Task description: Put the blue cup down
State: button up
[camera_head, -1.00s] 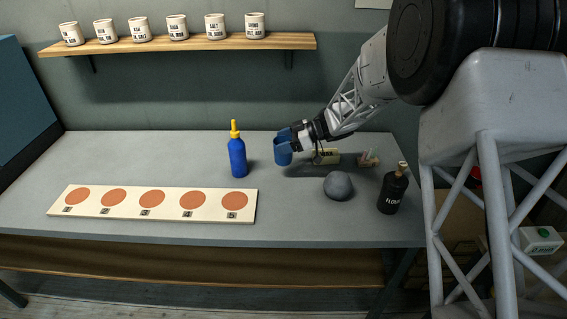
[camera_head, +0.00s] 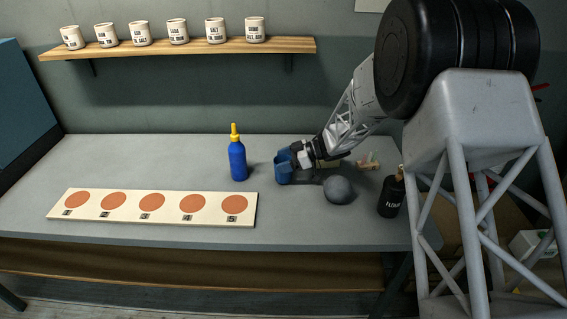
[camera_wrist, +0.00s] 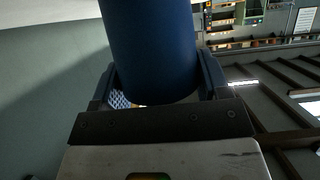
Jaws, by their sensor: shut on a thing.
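The blue cup (camera_head: 282,174) is in my gripper (camera_head: 293,160), right of the blue bottle and low over the grey table. My gripper comes in from the right and is shut on the cup. In the wrist view the cup (camera_wrist: 150,45) fills the upper middle, with one finger of my gripper (camera_wrist: 160,82) on each side. From the head view I cannot tell whether the cup's base touches the table (camera_head: 140,155).
A blue bottle (camera_head: 238,160) with a yellow cap stands left of the cup. A grey ball (camera_head: 338,190) and a black bottle (camera_head: 391,194) are to the right. A board (camera_head: 82,194) with several brown circles lies in front. Cups line a shelf (camera_head: 150,49) above.

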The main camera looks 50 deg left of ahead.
jog(key=shift+f, duration=0.35)
jog(key=shift+f, duration=0.1)
jog(key=o, duration=1)
jog(key=shift+c, duration=0.2)
jog(key=shift+w+d+r, duration=0.35)
jog(key=shift+w+d, duration=0.05)
jog(key=shift+w, duration=0.05)
notch_tip(320, 180, up, 8)
jog(key=w+d, duration=0.2)
jog(key=shift+w+d+r, duration=0.2)
jog(key=shift+d+r, duration=0.05)
